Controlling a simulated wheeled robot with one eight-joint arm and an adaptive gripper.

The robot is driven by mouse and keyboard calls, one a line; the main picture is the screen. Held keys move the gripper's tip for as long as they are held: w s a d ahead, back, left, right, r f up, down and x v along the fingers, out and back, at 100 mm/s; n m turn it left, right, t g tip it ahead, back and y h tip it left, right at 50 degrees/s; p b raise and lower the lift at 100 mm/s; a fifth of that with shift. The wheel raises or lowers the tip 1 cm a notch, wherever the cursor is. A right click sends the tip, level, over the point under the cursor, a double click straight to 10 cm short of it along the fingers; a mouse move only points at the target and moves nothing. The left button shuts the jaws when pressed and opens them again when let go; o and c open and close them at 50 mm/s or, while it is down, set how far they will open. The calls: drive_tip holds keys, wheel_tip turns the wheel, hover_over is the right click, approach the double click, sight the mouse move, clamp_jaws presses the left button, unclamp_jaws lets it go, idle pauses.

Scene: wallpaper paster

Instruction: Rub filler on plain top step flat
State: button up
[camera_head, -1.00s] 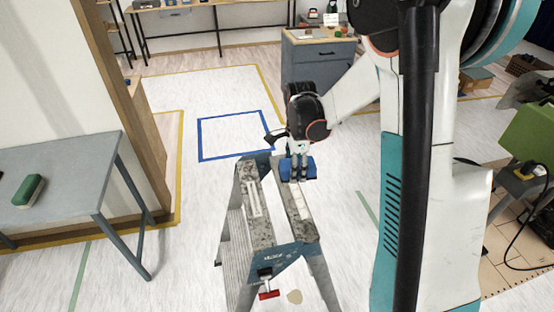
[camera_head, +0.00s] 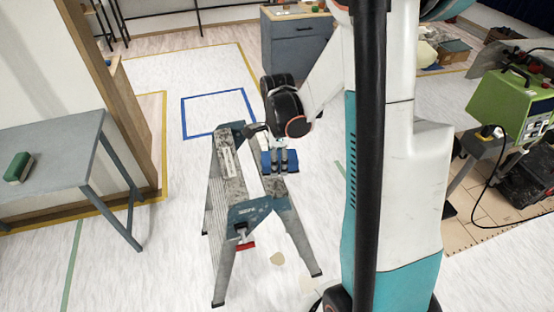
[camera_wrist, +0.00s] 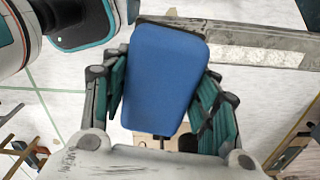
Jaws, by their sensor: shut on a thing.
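A grey trestle with two speckled top steps stands mid-floor in the head view. The left step (camera_head: 231,180) bears a pale strip (camera_head: 228,162) with dark marks. The right step (camera_head: 274,186) is partly covered by my gripper and a blue block (camera_head: 268,164). My gripper (camera_head: 280,152) is shut on this block, at or just over the right step; contact is unclear. In the wrist view the blue block (camera_wrist: 165,80) sits between the green-padded fingers. A step with a whitish filler strip (camera_wrist: 258,55) extends to the right behind it.
A grey table (camera_head: 60,150) with a green-topped block (camera_head: 18,168) stands at the left beside a wooden-edged wall. A grey cabinet (camera_head: 295,55) stands behind. A green machine (camera_head: 510,105) is at the right. A red-handled clamp (camera_head: 244,244) hangs at the trestle's near end.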

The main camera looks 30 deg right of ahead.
drive_tip(key=b, duration=0.6)
hover_over(277, 184)
drive_tip(key=shift+f, duration=3.3)
drive_tip(key=shift+f, duration=1.2)
drive_tip(key=shift+w+d, duration=0.7)
drive_tip(key=shift+w, duration=1.7)
drive_tip(key=shift+w+d, duration=0.75)
drive_tip(key=shift+w, duration=1.65)
drive_tip(key=shift+w+d, duration=0.7)
drive_tip(key=shift+w, duration=1.7)
